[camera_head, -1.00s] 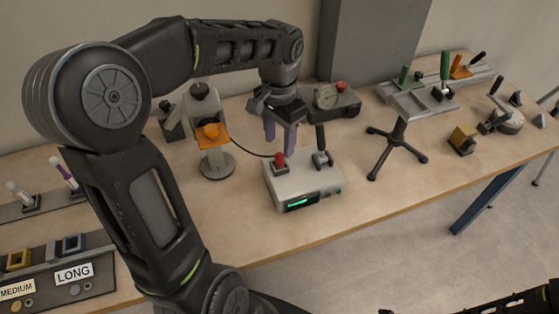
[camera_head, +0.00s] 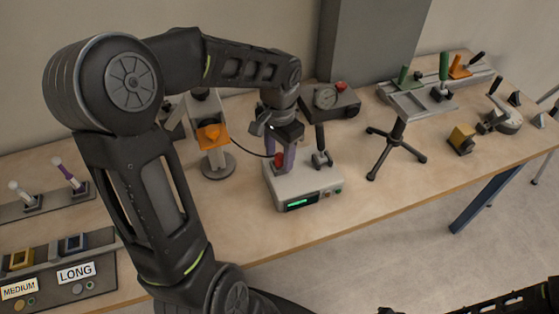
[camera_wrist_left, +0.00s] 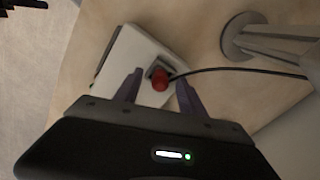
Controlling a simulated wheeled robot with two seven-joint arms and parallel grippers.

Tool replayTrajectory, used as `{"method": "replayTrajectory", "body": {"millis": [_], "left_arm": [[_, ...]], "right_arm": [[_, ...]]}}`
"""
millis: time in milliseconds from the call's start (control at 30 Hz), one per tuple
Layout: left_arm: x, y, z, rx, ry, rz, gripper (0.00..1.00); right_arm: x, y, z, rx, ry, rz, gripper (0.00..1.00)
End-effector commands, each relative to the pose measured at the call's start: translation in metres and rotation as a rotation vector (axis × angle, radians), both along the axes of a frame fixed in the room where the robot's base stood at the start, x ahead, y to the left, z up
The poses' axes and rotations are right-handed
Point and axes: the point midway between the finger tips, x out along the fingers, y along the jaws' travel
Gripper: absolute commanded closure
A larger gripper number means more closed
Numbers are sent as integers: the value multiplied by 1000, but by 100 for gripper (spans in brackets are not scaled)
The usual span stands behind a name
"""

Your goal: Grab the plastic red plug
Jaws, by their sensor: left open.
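The red plug (camera_head: 279,160) stands in a socket on top of a white box (camera_head: 318,188) with a green display. A black cable runs from the plug toward the left. In the left wrist view the plug (camera_wrist_left: 160,81) sits between and just beyond the purple fingertips, with a gap on each side. My left gripper (camera_head: 282,160) is open, points down and is at the plug; one finger partly covers the plug in the head view. The left gripper (camera_wrist_left: 160,88) also shows open and empty in the wrist view. My right gripper cannot be made out.
A black lever (camera_head: 321,150) rises from the same box, right of the plug. A tripod stand (camera_head: 397,145) is on the right. Bare table lies in front of the white box.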

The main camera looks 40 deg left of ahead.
Motion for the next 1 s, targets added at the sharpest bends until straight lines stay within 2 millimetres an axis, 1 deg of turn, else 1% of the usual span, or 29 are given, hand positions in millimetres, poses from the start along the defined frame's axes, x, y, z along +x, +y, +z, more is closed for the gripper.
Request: {"method": "replayTrajectory", "body": {"millis": [67, 667, 1000], "left_arm": [[0, 0, 0, 0, 0, 0, 52], [0, 0, 0, 0, 0, 0, 100], [0, 0, 0, 0, 0, 0, 100]], "right_arm": [[0, 0, 0, 0, 0, 0, 100], [0, 0, 0, 0, 0, 0, 100], [0, 0, 0, 0, 0, 0, 100]]}}
